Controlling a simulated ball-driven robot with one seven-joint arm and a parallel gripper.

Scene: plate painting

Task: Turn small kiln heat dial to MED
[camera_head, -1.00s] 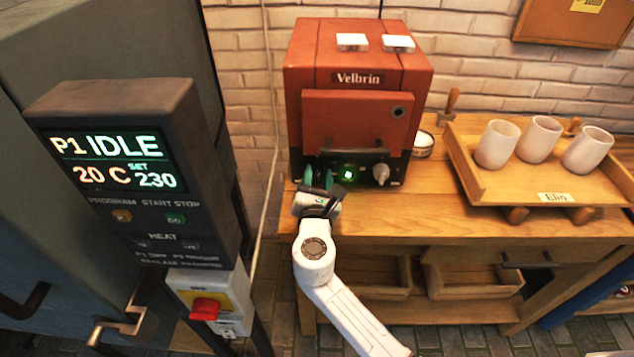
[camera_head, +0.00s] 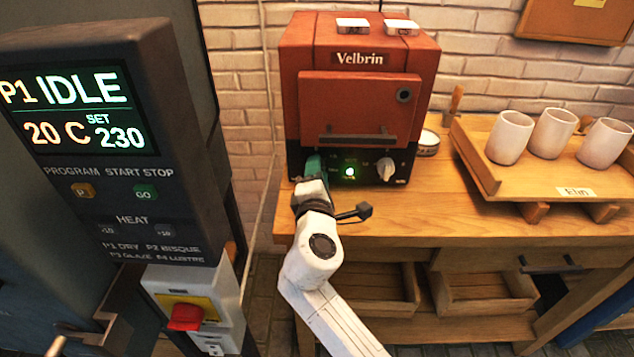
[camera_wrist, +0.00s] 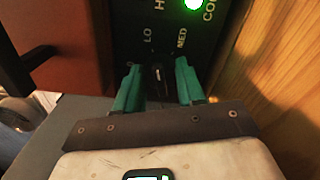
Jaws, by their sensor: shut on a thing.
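The small kiln (camera_head: 360,95) is a red box marked "Velbrin" with a black control panel along its lower front. My gripper (camera_head: 314,165) is at the left end of that panel, on the heat dial. In the wrist view my gripper (camera_wrist: 158,78) has its green fingers on either side of the dark heat dial (camera_wrist: 158,74), shut on it. A short pale line shows on the dial, between the printed words LO and MED. HI is printed further up. Most of the dial is hidden, so I cannot tell its exact setting.
A green light (camera_head: 350,172) is lit beside a pale knob (camera_head: 386,169) on the panel. The kiln's door handle (camera_head: 357,139) juts out just above. A wooden tray (camera_head: 480,170) with white cups stands on the workbench (camera_head: 440,215) to the right. A large kiln's controller (camera_head: 110,190) is at left.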

